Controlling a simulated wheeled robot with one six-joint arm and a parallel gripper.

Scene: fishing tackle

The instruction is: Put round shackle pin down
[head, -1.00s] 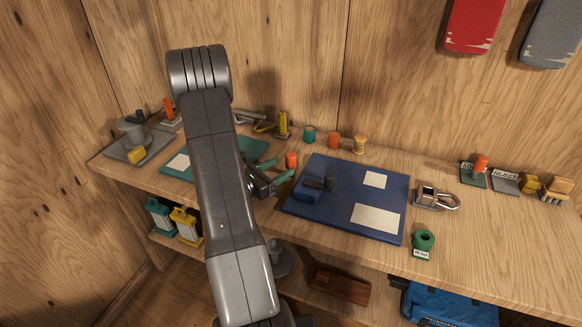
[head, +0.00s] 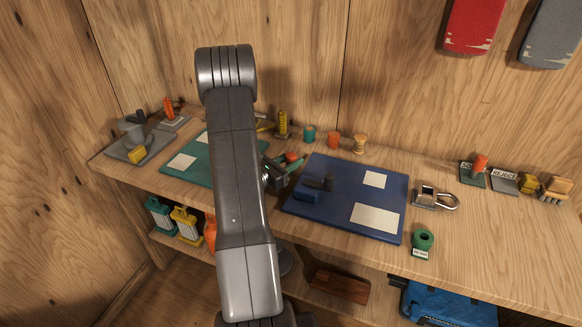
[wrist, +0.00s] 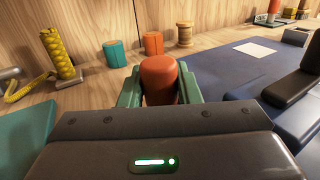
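My gripper (head: 283,166) is low over the bench, between the green and blue mats. In the wrist view its green fingers (wrist: 159,88) stand on either side of an orange-red cylinder (wrist: 160,76). The cylinder is upright, with its lower part hidden by the gripper body. Its top also shows in the head view (head: 292,156). I cannot tell whether the fingers press on it or only stand beside it. No piece is clearly recognizable as the round shackle pin. A metal shackle (head: 445,200) lies on the bench right of the blue mat.
The blue mat (head: 392,207) is right of the gripper, the teal mat (head: 172,171) left. Behind stand a teal cylinder (head: 309,132), another orange cylinder (head: 334,139), a wooden spool (head: 360,144) and a yellow rope-wrapped post (head: 282,124).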

